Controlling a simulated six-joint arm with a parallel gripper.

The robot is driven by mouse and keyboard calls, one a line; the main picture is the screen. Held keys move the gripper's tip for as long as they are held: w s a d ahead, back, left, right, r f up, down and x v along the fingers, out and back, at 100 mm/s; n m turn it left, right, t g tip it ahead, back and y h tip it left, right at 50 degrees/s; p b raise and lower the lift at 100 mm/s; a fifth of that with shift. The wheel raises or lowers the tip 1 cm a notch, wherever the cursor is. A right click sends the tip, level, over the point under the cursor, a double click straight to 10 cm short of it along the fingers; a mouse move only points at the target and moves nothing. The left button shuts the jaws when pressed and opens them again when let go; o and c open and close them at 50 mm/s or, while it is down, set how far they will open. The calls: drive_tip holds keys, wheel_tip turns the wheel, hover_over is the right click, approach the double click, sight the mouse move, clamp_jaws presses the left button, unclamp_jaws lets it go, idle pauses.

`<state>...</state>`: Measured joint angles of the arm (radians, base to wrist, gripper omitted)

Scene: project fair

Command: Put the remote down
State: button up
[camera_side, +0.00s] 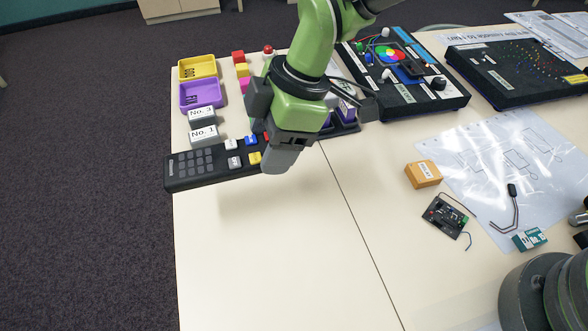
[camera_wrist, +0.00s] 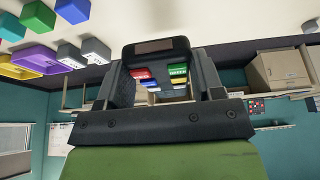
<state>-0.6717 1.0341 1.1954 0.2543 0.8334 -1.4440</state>
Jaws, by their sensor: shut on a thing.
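The remote (camera_side: 215,162) is a long black bar with a grey keypad at its left end and coloured buttons further along. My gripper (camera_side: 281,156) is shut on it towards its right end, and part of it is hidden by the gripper. A soft shadow on the table below suggests it is held above the surface. In the wrist view, the remote (camera_wrist: 160,46) sits between the two fingers of my gripper (camera_wrist: 162,82), with red, green, blue and yellow buttons showing.
Behind the remote stand grey blocks labelled No. 1 (camera_side: 204,134) and No. 2 (camera_side: 201,115), a purple tray (camera_side: 202,97) and a yellow tray (camera_side: 198,68). An orange block (camera_side: 423,174) and a circuit board (camera_side: 446,217) lie right. The front table (camera_side: 270,260) is clear.

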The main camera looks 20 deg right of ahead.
drive_tip(key=w+d+n+g, duration=0.35)
drive_tip(key=d+n, duration=0.35)
drive_tip(key=d, duration=0.7)
hover_over(341, 164)
drive_tip(key=d, duration=0.1)
drive_tip(key=shift+t+h, duration=0.3)
drive_tip(key=shift+t, duration=0.15)
drive_tip(key=f, duration=0.5)
drive_tip(key=shift+w+d, duration=0.1)
drive_tip(key=shift+w, duration=0.3)
drive_tip(key=shift+f, duration=2.25)
drive_tip(key=shift+f, duration=0.15)
drive_tip(key=o, duration=1)
